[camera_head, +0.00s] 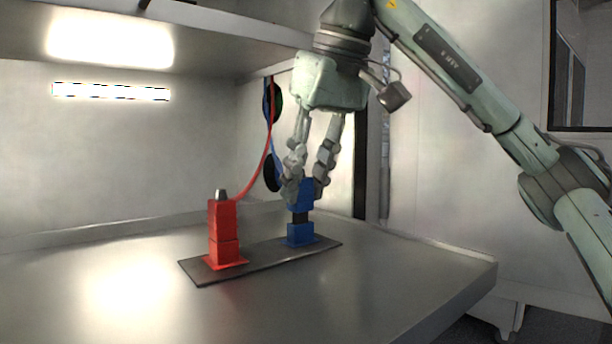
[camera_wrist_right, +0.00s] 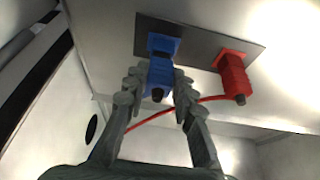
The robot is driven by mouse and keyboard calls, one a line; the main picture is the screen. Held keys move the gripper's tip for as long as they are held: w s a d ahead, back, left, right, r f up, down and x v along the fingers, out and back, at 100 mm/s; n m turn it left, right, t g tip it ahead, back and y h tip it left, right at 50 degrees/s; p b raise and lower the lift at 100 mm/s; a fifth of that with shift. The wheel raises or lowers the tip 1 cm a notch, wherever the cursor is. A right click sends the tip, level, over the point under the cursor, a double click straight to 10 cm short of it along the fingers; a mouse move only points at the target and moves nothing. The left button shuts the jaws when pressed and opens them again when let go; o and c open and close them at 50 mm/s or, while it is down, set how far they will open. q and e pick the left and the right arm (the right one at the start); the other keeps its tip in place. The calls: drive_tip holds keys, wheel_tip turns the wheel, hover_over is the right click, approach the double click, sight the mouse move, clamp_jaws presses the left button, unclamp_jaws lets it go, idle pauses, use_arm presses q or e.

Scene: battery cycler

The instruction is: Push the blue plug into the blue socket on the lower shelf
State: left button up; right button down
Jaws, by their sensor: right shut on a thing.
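The blue plug (camera_head: 301,195) is between the fingers of my right gripper (camera_head: 307,190), which is shut on it. The blue socket (camera_head: 301,235) stands on the right part of a dark plate on the lower shelf (camera_head: 130,290). The plug is upright above the socket, with a dark section visible between the two blue bodies. In the right wrist view, the blue plug (camera_wrist_right: 158,78) lies between the fingertips and the blue socket (camera_wrist_right: 163,44) is just beyond it. Whether the plug's end is inside the socket is hard to tell. My left gripper is not in view.
A red plug (camera_head: 222,220) sits upright on a red socket (camera_head: 226,258) at the plate's left end. Its red cable (camera_head: 262,165) rises toward the back wall. The dark plate (camera_head: 270,257) lies flat. The upper shelf (camera_head: 200,25) overhangs. The lower shelf's front is clear.

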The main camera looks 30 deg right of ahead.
drive_tip(key=shift+f+b, duration=0.4)
drive_tip(key=shift+f, duration=0.35)
idle(0.4)
drive_tip(key=c, duration=1.2)
unclamp_jaws()
drive_tip(key=v, duration=1.2)
drive_tip(key=shift+r, duration=0.1)
